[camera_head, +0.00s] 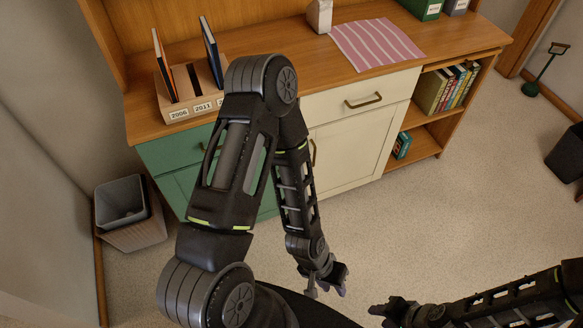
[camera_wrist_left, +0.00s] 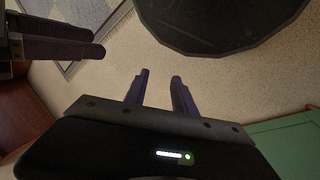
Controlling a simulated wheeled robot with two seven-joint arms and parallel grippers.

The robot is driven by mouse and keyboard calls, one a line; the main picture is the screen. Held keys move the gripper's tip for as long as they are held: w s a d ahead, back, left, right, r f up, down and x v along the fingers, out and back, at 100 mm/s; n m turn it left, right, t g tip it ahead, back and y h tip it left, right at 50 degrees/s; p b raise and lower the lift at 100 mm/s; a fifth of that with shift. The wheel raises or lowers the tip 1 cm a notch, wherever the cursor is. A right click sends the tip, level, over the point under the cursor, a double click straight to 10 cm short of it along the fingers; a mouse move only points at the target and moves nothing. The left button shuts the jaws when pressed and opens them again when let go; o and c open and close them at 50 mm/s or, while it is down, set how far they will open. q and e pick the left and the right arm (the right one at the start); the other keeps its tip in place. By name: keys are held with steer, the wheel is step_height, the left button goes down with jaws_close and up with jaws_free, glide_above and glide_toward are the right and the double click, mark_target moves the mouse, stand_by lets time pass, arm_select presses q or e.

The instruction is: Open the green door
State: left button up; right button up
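The green door (camera_head: 175,190) is on the left of the wooden cabinet, below a green drawer (camera_head: 165,152). It appears shut, and my left arm hides much of it, so I cannot see its handle. A green surface (camera_wrist_left: 292,145) of the cabinet shows at the lower right in the left wrist view. My left gripper (camera_head: 335,282) hangs over the floor, in front of and apart from the cabinet. In the left wrist view its two fingers (camera_wrist_left: 160,82) are spread with nothing between them. My right gripper (camera_head: 380,310) is low, beside the left one; its opening is unclear.
A cream door (camera_head: 345,150) and cream drawer (camera_head: 362,98) adjoin the green part. Shelves with books (camera_head: 445,88) are at the right. A grey bin (camera_head: 120,200) stands left of the green door. A file holder (camera_head: 180,108) stands on top. Carpet in front is clear.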

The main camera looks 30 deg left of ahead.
arm_select(q)
steer(key=w+a+f+t+y+b, duration=0.1)
steer(key=w+a+f+b, duration=0.2)
steer(key=w+a+b, duration=0.4)
steer(key=w+a+f+t+b, duration=0.1)
steer(key=w+a+f+b, duration=0.3)
steer(key=w, duration=0.6)
steer(key=w+a+r+n+y+b, duration=0.1)
steer(key=w+a+r+y+b, duration=0.1)
steer(key=a, duration=1)
steer(key=w+a+r+n+t+y+b, duration=0.1)
steer(key=w+a+r+y+b, duration=0.1)
steer(key=w+a+r+b, duration=0.3)
steer(key=w+a+b, duration=0.1)
steer(key=a+b, duration=0.2)
steer(key=a, duration=0.3)
steer(key=shift+w+a+n+y, duration=0.3)
steer(key=shift+w+a+y, duration=0.05)
steer(key=shift+a+y, duration=0.05)
steer(key=b+x, duration=0.1)
steer(key=x, duration=0.7)
steer(key=shift+w+d+r+b, duration=0.1)
steer(key=shift+b, duration=0.3)
